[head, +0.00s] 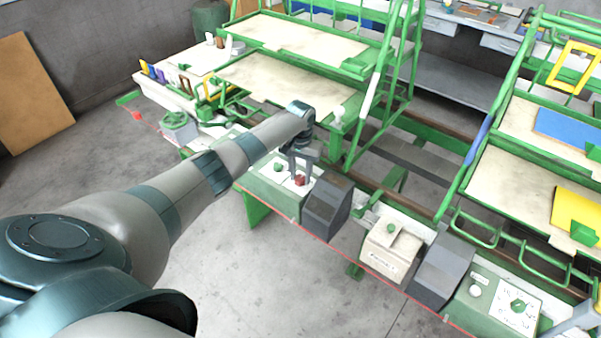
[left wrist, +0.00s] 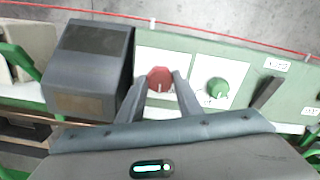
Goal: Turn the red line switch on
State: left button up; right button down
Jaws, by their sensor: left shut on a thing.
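The red line switch (head: 300,180) is a round red knob on a white plate on the green control box. It also shows in the left wrist view (left wrist: 160,78), with a small light mark at its lower edge. My left gripper (head: 297,176) reaches down over it, and its two fingers (left wrist: 161,80) are closed on either side of the knob. A green knob (left wrist: 217,90) sits on its own white plate beside it, and also shows in the head view (head: 278,167).
A dark grey box (head: 326,205) stands right beside the red switch. Further right are a beige box (head: 390,250), another grey box (head: 441,268) and a panel with a green dial (head: 518,305). Green-framed racks stand behind. A thin red line (head: 300,229) runs along the front edge.

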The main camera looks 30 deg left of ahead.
aim_at(301, 178)
pick_arm(q)
jog(key=m, duration=0.4)
jog(key=shift+m, duration=0.3)
jog(key=m, duration=0.5)
jog(key=shift+m, duration=0.3)
jog(key=o, duration=1)
jog(key=shift+o, duration=0.2)
jog(key=shift+r, duration=0.15)
notch_tip(301, 178, up, 17)
jog(key=b, duration=0.3)
jog(key=shift+b, duration=0.4)
